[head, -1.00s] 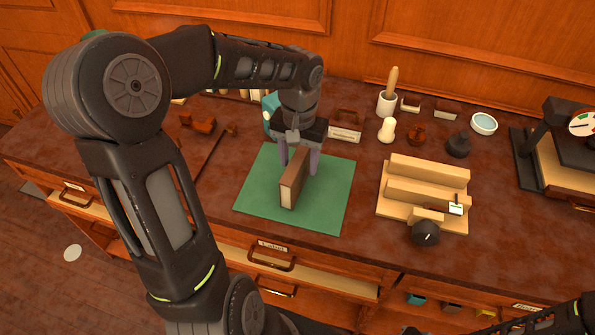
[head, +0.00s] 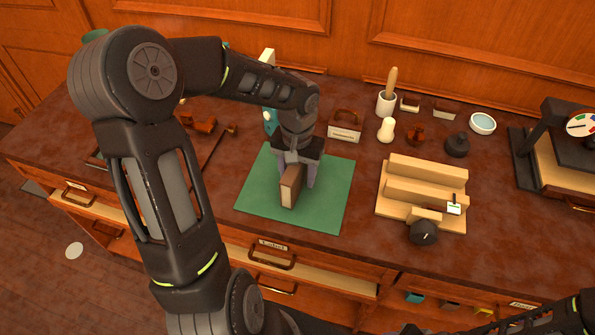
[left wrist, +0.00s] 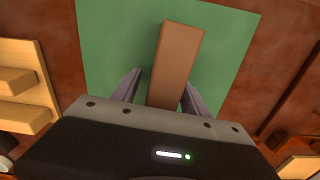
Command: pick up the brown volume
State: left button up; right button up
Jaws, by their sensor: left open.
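The brown volume (head: 291,186) stands upright on the green mat (head: 330,205) in the head view. In the left wrist view the volume (left wrist: 176,62) runs between the fingers, seen from above on the green mat (left wrist: 112,40). My left gripper (head: 297,178) is open and pointing down, low over the mat, with its fingers on either side of the volume's far part. The wrist view shows the left gripper (left wrist: 160,90) with a gap between the volume and the left-hand finger; the right-hand finger is close to the volume, and I cannot tell if it touches. My right gripper is not in view.
A stepped wooden stand (head: 420,195) and a dark round knob-like object (head: 424,232) are to the right. A labelled holder (head: 345,130) stands behind the mat. A white mortar (head: 386,103) and small items line the back. The mat's front is clear.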

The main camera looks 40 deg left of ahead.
pick_arm(q)
jog(key=shift+c, duration=0.2)
grip_shut()
dwell(0.3)
